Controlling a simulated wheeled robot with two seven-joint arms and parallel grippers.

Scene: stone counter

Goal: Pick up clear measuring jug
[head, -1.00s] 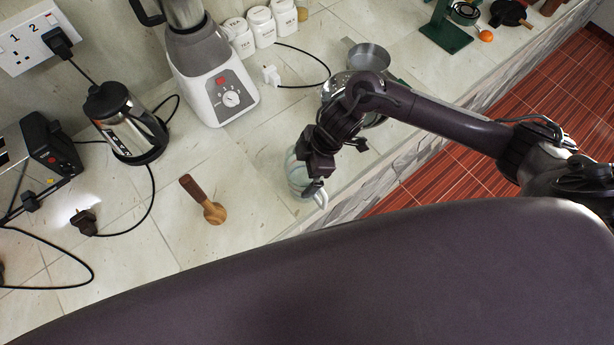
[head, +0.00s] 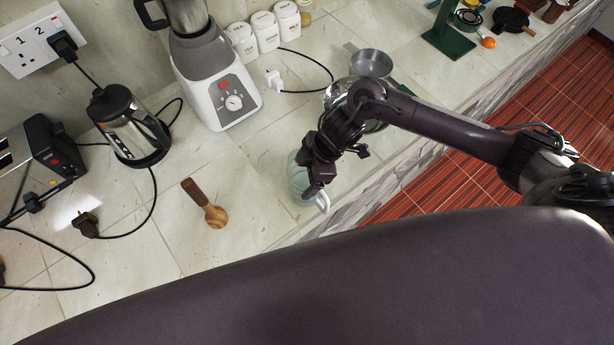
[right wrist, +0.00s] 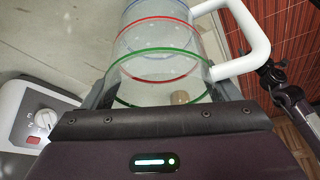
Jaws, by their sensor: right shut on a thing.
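The clear measuring jug (right wrist: 158,45) has blue, red and green rings and a white handle (right wrist: 249,42). It fills the top middle of the right wrist view. In the head view the jug (head: 296,172) is near the counter's front edge, largely hidden behind my right gripper (head: 312,187). In the right wrist view the fingers of my right gripper (right wrist: 168,98) are on both sides of the jug near the green ring, shut on it. I cannot tell whether the jug is clear of the counter. My left gripper is not in view.
A blender (head: 222,90) stands behind the jug, with a kettle (head: 130,125) to the left. A wooden scoop (head: 205,203) lies left of the jug. Metal pans (head: 371,63) sit to the right behind my arm. The counter between scoop and blender is clear.

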